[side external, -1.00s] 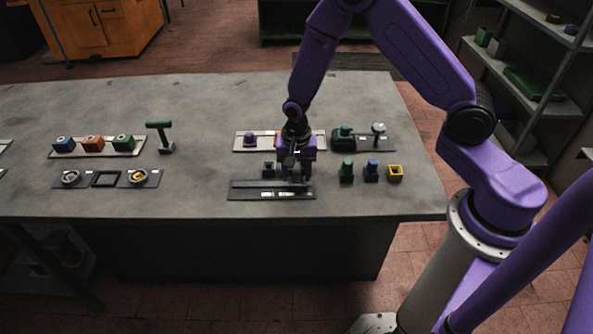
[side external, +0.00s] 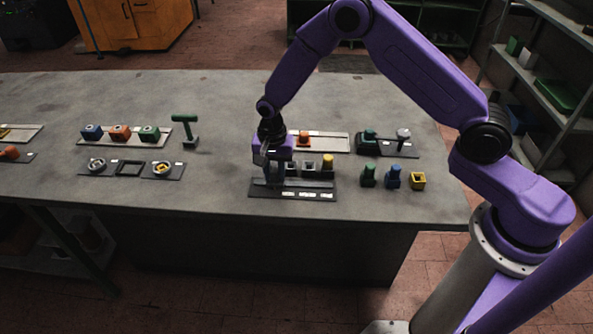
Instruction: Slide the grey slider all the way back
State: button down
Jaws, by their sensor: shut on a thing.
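My gripper (side external: 270,180) points down at the left end of the dark tray with a rail (side external: 292,191) at the table's front. Its fingers are shut low over the rail, apparently on the grey slider, which they hide almost wholly. I cannot make out how far along its track the slider stands. To the right of the fingers, grey square blocks (side external: 309,169) stand in a row behind the rail. A yellow peg (side external: 328,161) stands upright at the right end of this row.
A pale board with an orange piece (side external: 304,138) lies behind my gripper. Green (side external: 368,177), blue (side external: 393,177) and yellow (side external: 418,181) pieces stand to the right. A green T-shaped handle (side external: 186,130) stands to the left.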

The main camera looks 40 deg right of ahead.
jog(key=shift+w+a+r, duration=0.1)
jog(key=shift+w+a, duration=1.5)
jog(key=c, duration=1)
grip_release()
jog(key=shift+o, duration=0.2)
notch_tip(320, 180, up, 17)
jog(key=shift+r, duration=0.2)
jog(key=shift+s, duration=0.15)
